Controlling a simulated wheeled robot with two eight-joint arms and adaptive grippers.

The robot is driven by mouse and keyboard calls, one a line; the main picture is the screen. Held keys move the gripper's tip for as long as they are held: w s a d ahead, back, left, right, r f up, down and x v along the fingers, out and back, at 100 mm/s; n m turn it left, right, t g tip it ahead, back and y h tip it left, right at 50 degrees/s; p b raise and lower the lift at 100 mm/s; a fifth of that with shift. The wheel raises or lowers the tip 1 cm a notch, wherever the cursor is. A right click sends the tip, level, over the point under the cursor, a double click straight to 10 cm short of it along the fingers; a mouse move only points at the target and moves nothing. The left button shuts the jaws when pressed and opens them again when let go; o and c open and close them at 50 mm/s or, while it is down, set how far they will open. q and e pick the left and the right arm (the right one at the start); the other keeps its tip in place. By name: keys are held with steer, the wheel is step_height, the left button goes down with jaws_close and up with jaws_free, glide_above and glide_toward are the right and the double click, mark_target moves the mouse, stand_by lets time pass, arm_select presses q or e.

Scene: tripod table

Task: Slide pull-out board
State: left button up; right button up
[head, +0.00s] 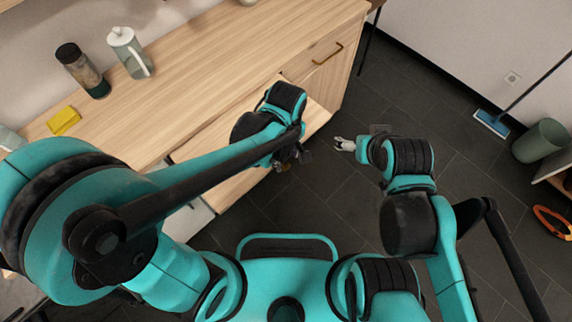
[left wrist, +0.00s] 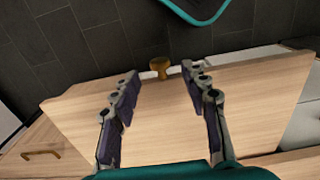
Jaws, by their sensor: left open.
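The pull-out board (head: 220,143) is a light wood panel that sticks out from under the counter's front edge. In the left wrist view the board (left wrist: 258,98) spans the picture, with a brass-coloured knob (left wrist: 160,66) on its front edge. My left gripper (left wrist: 160,78) is open over the board, its two fingers on either side of the knob with a gap to each. In the head view my left gripper (head: 290,160) is at the board's front edge, and my arm hides the knob and part of the board. My right gripper (head: 343,144) is off to the right over the floor, with nothing seen in it.
A drawer with a brass handle (head: 328,54) is at the right. A bin (head: 540,141) and broom (head: 492,123) stand far right. Dark floor between is clear.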

mark_target(286, 165)
arm_select(q)
step_height(286, 165, down, 5)
steer(key=shift+r+b, duration=0.2)
steer(key=shift+b, duration=0.7)
arm_select(e)
step_height(286, 165, down, 2)
steer(key=shift+f, duration=0.2)
